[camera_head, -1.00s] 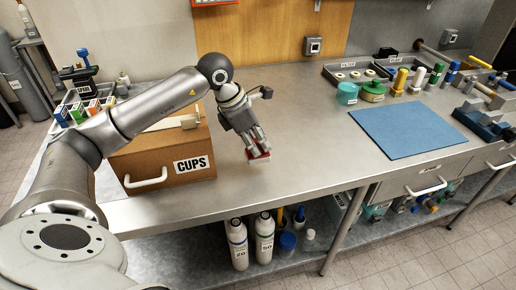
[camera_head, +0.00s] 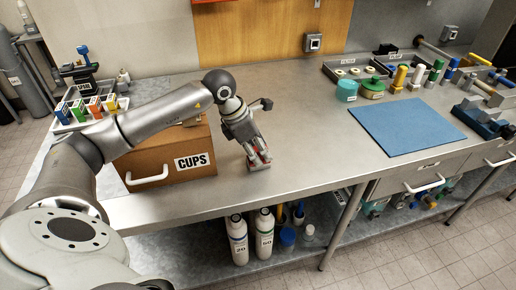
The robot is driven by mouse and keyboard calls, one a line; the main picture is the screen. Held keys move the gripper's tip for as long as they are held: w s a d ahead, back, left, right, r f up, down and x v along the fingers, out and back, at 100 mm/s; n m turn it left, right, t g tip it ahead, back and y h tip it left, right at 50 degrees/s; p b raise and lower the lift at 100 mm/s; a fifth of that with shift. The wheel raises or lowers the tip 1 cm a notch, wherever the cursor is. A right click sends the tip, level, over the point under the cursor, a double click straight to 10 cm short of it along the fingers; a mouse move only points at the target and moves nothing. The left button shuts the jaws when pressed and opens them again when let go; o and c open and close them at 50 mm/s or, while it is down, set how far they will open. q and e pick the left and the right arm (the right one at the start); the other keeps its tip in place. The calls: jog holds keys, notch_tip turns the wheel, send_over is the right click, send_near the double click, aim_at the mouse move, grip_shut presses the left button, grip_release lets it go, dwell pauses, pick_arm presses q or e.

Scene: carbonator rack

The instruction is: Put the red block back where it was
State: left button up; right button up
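The red block (camera_head: 257,160) is on the steel worktop in front of the CUPS drawer box, to its right. My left gripper (camera_head: 258,162) points down over it, with its fingertips low near the worktop on either side of the block. Red shows between the fingers, and they hide much of the block. I cannot tell whether the fingers press on it. My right gripper is not in view.
The brown CUPS box (camera_head: 165,160) stands close left of my gripper. A blue mat (camera_head: 405,127) lies to the right, with bare worktop between.

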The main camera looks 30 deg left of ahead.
pick_arm(q)
jog(key=shift+a+r, duration=0.1)
jog(key=shift+r, duration=0.25)
jog(key=b+v, duration=0.1)
jog(key=v, duration=1)
jog(key=shift+r, duration=0.35)
